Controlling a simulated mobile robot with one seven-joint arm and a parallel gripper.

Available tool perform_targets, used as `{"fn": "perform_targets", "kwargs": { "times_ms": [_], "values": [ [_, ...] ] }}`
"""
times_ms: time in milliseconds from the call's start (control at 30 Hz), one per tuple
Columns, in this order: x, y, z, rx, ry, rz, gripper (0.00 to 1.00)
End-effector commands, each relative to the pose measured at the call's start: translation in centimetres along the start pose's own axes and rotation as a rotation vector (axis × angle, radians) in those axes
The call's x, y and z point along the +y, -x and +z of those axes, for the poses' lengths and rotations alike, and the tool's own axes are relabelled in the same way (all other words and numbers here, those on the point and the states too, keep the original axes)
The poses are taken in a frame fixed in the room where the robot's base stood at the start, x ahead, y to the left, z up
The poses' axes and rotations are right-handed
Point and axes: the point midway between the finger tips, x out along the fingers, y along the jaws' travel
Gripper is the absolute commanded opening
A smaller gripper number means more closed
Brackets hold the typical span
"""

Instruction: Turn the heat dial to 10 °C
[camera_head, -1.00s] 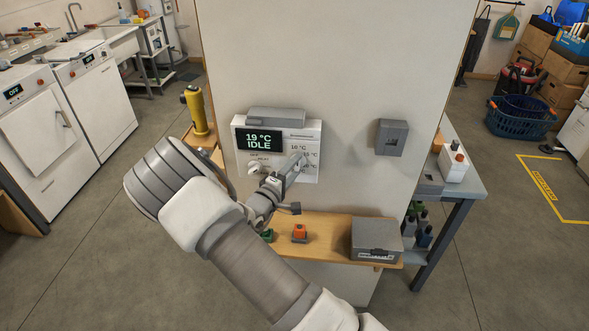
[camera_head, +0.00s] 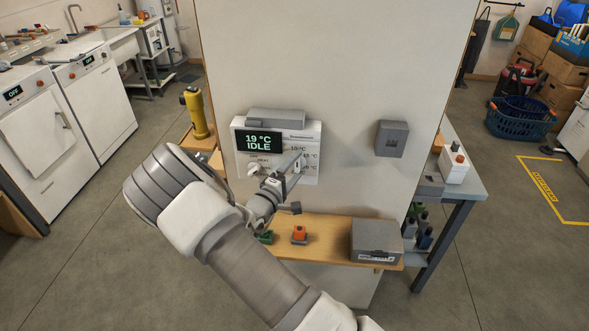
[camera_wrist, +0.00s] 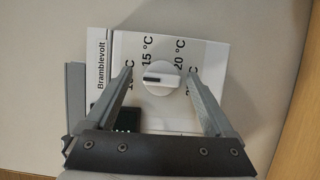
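The heat dial (camera_wrist: 160,78) is a round white knob with a dark bar across it, on a white panel lettered Bramblevolt. In the wrist view, 10 °C is on its left, 15 °C above and 20 °C on its right; another label is partly hidden lower right. The bar lies roughly level; I cannot tell which end points. My gripper (camera_wrist: 160,76) is open, one finger on each side of the dial, with visible gaps. In the head view my gripper (camera_head: 299,163) covers the dial in front of the thermostat panel (camera_head: 312,135). Its display (camera_head: 258,141) reads 19 °C IDLE.
A second white knob (camera_head: 254,169) sits at the panel's lower left. Below, a wooden shelf (camera_head: 330,228) holds an orange-topped item (camera_head: 299,233) and a grey box (camera_head: 376,240). A grey wall box (camera_head: 391,138) is to the right, with bare wall between.

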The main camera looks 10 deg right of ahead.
Motion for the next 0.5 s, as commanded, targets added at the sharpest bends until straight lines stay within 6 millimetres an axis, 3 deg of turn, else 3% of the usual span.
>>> {"fn": "perform_targets", "kwargs": {
  "times_ms": [267, 500],
  "values": [
    [-0.2, 0.4, 0.0, 0.001, 0.000, -0.004, 0.88],
    [-0.4, 3.9, -0.2, 0.005, 0.000, -0.006, 0.88]
  ]
}}
